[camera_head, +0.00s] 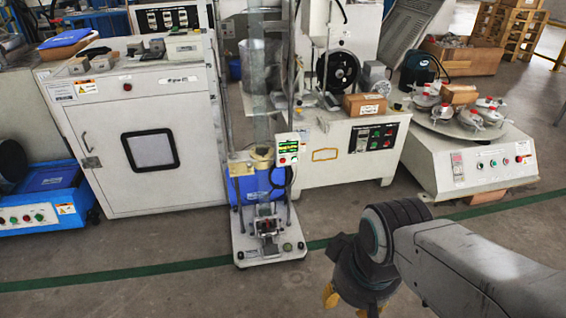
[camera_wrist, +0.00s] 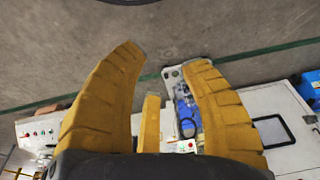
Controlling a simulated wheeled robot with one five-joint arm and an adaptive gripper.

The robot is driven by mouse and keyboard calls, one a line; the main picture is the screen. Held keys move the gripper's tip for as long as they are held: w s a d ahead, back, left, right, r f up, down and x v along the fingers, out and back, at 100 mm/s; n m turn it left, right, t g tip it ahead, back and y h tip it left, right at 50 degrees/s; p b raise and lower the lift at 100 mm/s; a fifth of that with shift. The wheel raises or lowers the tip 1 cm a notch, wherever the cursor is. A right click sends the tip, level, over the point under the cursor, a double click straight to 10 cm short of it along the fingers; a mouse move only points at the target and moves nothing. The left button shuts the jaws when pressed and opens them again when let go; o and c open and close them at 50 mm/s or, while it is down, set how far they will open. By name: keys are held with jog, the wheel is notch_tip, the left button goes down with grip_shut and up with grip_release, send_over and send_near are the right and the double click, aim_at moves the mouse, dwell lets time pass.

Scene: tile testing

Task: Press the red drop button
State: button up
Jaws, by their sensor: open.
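A small white control box (camera_head: 288,149) with a green display is mounted on the right side of the tall drop tester (camera_head: 262,90) in the head view. Its buttons are too small to tell apart clearly; a reddish spot shows on its lower part. My gripper (camera_head: 345,301) is at the bottom of the head view, right of and nearer than the tester, its yellow fingers pointing down and partly cut off. In the wrist view my gripper (camera_wrist: 163,62) has its fingers spread wide and empty. The tester's base (camera_wrist: 173,76) shows between them, well beyond; the right finger partly covers the tester.
A white cabinet (camera_head: 103,151) stands left of the tester. A white bench (camera_head: 326,166) and a turntable machine (camera_head: 480,166) stand to the right. A blue machine (camera_head: 45,207) is at far left. The floor (camera_head: 180,285) in front is clear, with a green line.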

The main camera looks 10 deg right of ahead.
grip_shut()
jog(key=c, duration=0.7)
grip_release()
